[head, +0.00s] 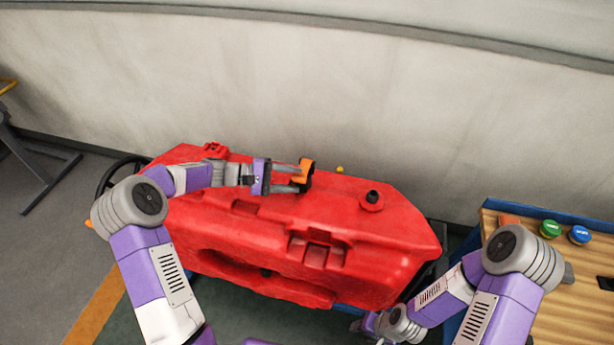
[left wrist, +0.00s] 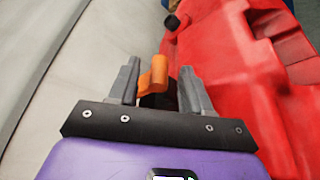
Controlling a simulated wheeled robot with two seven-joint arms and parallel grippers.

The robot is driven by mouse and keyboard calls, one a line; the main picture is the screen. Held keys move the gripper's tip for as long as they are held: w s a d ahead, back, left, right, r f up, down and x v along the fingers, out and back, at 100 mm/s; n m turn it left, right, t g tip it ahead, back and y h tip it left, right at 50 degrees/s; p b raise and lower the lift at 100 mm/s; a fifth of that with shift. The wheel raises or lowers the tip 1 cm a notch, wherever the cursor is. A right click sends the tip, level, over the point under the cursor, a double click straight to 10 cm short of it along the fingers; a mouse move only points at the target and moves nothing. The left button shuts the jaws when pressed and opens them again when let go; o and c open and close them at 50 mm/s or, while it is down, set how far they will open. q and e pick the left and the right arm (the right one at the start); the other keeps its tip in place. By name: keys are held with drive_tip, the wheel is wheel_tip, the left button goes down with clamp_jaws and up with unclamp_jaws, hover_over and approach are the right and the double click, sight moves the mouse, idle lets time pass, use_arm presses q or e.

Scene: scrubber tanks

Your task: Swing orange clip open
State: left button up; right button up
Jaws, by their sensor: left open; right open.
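The orange clip (head: 306,168) stands on top of the red tank (head: 300,215), near its back edge, with a dark part beside it. My left gripper (head: 298,179) reaches over the tank from the left and is open at the clip. In the left wrist view the orange clip (left wrist: 155,75) shows between the two open grey fingers (left wrist: 160,70), with a dark part below it. I cannot tell whether a finger touches it. My right gripper (head: 360,325) is low at the tank's front right, partly seen at the bottom edge, open and away from the clip.
A black cap (head: 372,197) sits on the tank's top right. A wooden table (head: 560,285) at the right bears a green cap (head: 550,229) and a blue cap (head: 579,235). A grey wall (head: 330,85) stands close behind the tank.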

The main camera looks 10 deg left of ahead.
sight(306, 181)
use_arm(q)
drive_tip(key=shift+x, duration=2.3)
drive_tip(key=shift+w+f, duration=0.1)
drive_tip(key=shift+c, duration=0.5)
clamp_jaws()
